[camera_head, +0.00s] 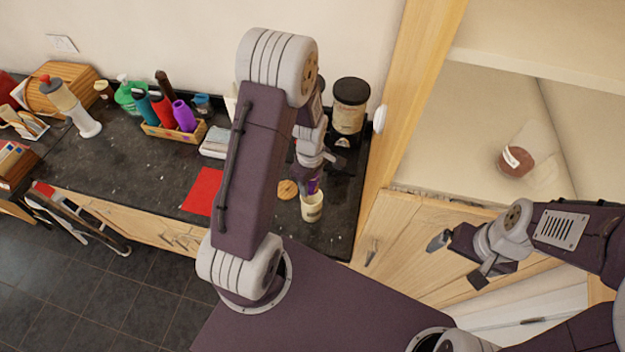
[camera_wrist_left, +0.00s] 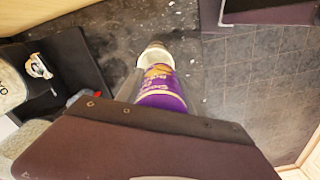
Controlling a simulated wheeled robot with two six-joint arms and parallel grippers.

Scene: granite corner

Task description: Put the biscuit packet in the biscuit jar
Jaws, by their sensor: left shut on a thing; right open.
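The purple biscuit packet (camera_head: 313,185) is in my left gripper (camera_head: 318,170), which is shut on it. In the left wrist view the packet (camera_wrist_left: 161,92) shows yellow and white print. The cream biscuit jar (camera_head: 312,208) stands open on the dark counter near its front edge. The jar's pale rim (camera_wrist_left: 156,50) shows just beyond the packet's far end in the left wrist view. The packet's lower end overlaps the jar mouth in the picture; I cannot tell whether it is inside. My right gripper (camera_head: 460,262) is open and empty, in front of the cupboard at the right.
A round tan lid-like disc (camera_head: 287,190) lies left of the jar. A red mat (camera_head: 202,191) lies further left. A dark-lidded jar (camera_head: 350,105) stands behind, near the wooden cupboard side. A wooden box with bottles (camera_head: 172,131) stands at the back left.

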